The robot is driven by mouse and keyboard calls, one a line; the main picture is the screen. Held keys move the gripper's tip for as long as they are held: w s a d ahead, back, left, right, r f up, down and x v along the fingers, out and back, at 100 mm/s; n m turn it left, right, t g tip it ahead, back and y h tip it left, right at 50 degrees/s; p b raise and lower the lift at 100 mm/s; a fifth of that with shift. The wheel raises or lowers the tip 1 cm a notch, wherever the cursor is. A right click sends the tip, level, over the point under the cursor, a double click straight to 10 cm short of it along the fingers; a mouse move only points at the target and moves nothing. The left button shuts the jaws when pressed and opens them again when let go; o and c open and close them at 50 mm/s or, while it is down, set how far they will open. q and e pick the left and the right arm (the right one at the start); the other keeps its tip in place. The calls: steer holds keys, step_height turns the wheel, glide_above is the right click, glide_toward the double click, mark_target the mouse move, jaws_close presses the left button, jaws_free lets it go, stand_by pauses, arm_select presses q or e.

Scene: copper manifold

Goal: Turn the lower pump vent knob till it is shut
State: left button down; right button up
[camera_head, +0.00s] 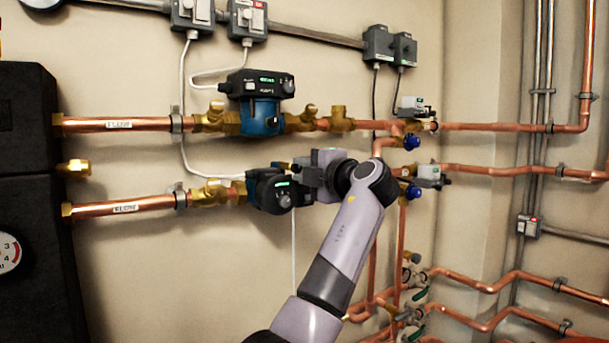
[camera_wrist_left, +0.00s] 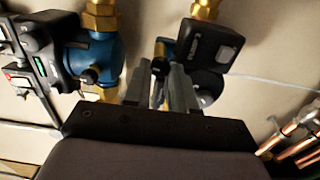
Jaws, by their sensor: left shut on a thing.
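My right gripper is not in view.
The blue upper pump (camera_head: 260,118) sits just above, close to my left gripper. Copper pipes (camera_head: 480,127) and blue-handled valves (camera_head: 411,141) stand to the right. A white cable (camera_head: 181,120) hangs at the left. The wall below the lower pump is mostly clear.

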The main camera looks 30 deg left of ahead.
arm_select(q)
steer(key=shift+f+n, duration=0.1)
steer(key=shift+n, duration=1)
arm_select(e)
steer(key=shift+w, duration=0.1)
arm_select(q)
steer(key=shift+n, duration=0.4)
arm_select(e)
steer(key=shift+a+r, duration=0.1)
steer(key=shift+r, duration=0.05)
arm_select(q)
steer(key=c, duration=1)
jaws_free()
steer(key=shift+o, duration=0.4)
steer(key=shift+d, duration=0.15)
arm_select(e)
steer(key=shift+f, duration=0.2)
